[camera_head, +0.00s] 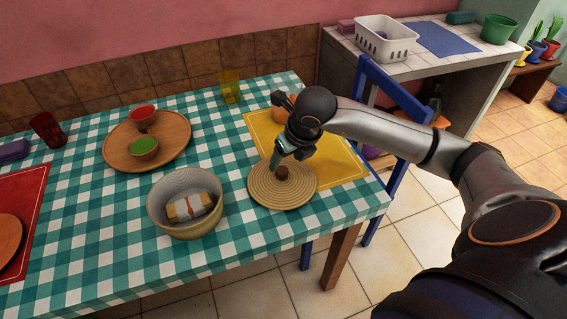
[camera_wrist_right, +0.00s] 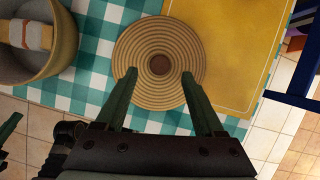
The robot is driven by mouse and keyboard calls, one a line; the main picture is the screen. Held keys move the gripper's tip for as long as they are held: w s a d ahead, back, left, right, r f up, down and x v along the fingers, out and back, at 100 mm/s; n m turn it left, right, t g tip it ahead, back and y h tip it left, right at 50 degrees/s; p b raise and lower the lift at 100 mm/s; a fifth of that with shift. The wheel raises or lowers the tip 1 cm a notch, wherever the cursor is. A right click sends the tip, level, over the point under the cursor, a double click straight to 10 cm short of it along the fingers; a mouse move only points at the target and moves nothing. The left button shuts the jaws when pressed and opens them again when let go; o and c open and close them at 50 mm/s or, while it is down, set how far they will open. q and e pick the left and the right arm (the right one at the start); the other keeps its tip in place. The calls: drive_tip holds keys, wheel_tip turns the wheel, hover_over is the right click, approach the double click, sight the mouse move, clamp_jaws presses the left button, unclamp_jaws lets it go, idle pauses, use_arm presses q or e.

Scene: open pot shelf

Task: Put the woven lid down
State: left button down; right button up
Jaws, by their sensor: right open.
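The woven lid (camera_head: 262,190), a round ridged tan disc with a dark brown knob (camera_head: 282,172), lies flat on the checked tablecloth, partly over the yellow placemat's edge. It also shows in the right wrist view (camera_wrist_right: 135,48). My right gripper (camera_head: 290,156) is open just above the lid. In the right wrist view its two green fingers (camera_wrist_right: 160,76) are spread wide, with the knob between and just beyond their tips, apart from both. A green finger-like part at that view's lower left may belong to my left gripper; its opening cannot be told.
A woven bowl (camera_head: 185,226) with a wrapped bundle (camera_head: 190,207) inside stands left of the lid. The yellow placemat (camera_head: 335,160) lies right, with an orange object partly behind my gripper. A wooden tray (camera_head: 122,158) holds two small bowls. A blue chair (camera_head: 398,100) stands at the table's right end.

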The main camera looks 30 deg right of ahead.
drive_tip(key=v, duration=0.7)
idle(0.3)
